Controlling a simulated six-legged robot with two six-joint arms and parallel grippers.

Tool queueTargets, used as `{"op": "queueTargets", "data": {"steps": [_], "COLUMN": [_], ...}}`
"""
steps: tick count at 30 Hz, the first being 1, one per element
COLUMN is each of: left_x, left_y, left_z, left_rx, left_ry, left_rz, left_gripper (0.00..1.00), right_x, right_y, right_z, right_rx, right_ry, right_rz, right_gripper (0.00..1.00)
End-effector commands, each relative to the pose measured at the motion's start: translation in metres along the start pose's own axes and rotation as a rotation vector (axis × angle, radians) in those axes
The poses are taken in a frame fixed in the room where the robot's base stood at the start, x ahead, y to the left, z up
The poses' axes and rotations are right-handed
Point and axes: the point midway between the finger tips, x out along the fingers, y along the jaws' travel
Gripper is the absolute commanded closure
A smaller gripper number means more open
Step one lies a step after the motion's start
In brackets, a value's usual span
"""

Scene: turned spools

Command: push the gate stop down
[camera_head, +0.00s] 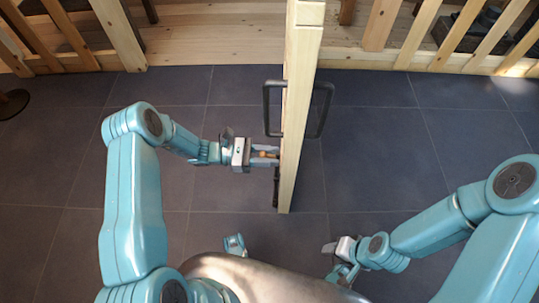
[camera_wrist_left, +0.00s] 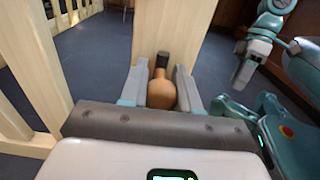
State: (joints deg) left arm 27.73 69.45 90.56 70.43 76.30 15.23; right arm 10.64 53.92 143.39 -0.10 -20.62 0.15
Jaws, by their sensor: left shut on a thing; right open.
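The wooden gate (camera_head: 301,75) stands open, seen nearly edge-on, and runs from the back toward me. In the left wrist view its pale face (camera_wrist_left: 190,35) fills the top middle. The gate stop's orange-brown knob (camera_wrist_left: 161,92), with a dark piece above it, sits between my left fingers. A dark part of the stop (camera_head: 276,188) shows low along the gate's near edge. My left gripper (camera_head: 266,155) is shut on the knob from the left side of the gate. My right gripper (camera_head: 337,250) is open and empty, right of the gate and apart from it.
A black handle (camera_head: 322,108) sticks out on both sides of the gate. Slatted wooden fencing (camera_head: 420,35) runs along the back, with pale boards (camera_head: 205,35) at its foot.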

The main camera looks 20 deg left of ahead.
Motion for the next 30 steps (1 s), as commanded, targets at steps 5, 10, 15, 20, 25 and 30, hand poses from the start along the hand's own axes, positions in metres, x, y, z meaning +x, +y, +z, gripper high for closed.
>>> {"op": "queueTargets", "data": {"steps": [5,10,15,20,25,30], "left_x": [0.0,0.0,0.0,0.0,0.0,-0.007], "left_y": [-0.001,-0.001,-0.001,-0.001,-0.001,0.0], "left_z": [-0.028,-0.037,-0.037,-0.037,-0.035,-0.034], "left_rx": [-0.003,-0.002,-0.003,-0.003,-0.002,0.0], "left_ry": [0.0,0.002,0.005,0.004,0.002,0.001], "left_rz": [-0.002,-0.001,-0.001,-0.001,-0.001,0.002], "left_gripper": [1.0,1.0,1.0,0.44,0.44,0.44], "right_x": [0.018,0.022,0.021,0.021,0.021,0.019], "right_y": [0.009,0.012,0.011,0.011,0.011,0.01], "right_z": [-0.004,-0.007,-0.006,-0.006,-0.006,-0.006], "right_rx": [0.009,0.016,0.016,0.015,0.015,0.015], "right_ry": [0.01,0.017,0.016,0.015,0.015,0.014], "right_rz": [0.001,0.002,0.002,0.002,0.002,0.002], "right_gripper": [0.52,0.52,0.52,0.52,0.52,0.52]}}
